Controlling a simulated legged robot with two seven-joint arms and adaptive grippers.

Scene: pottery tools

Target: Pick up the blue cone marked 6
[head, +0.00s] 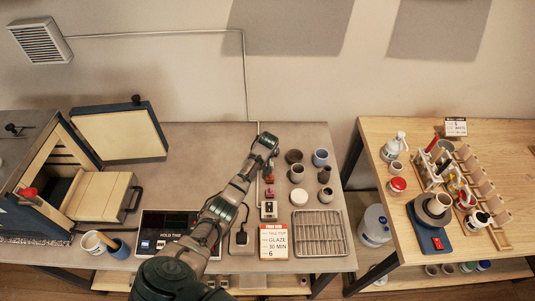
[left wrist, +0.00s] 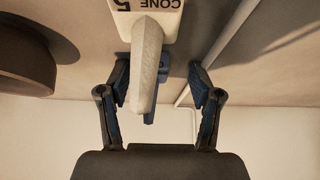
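My left gripper (head: 266,148) is over the back of the grey table, beyond a short row of small coloured pieces. In the left wrist view its two fingers (left wrist: 158,80) are spread open with nothing clamped between them. A pale cone on a white block marked CONE 5 (left wrist: 145,22) fills the upper middle of that view. A blue piece (left wrist: 166,72), probably the blue cone, shows partly behind the pale cone, between the fingers. Most of it is hidden, and I see no 6 on it. I cannot pick out the blue cone in the head view. My right gripper is not in view.
Red and pink pieces (head: 269,185) stand near the gripper. Several small pots (head: 297,173) are close on the right, with a wire rack (head: 321,233) in front. The kiln (head: 40,160) is on the left.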

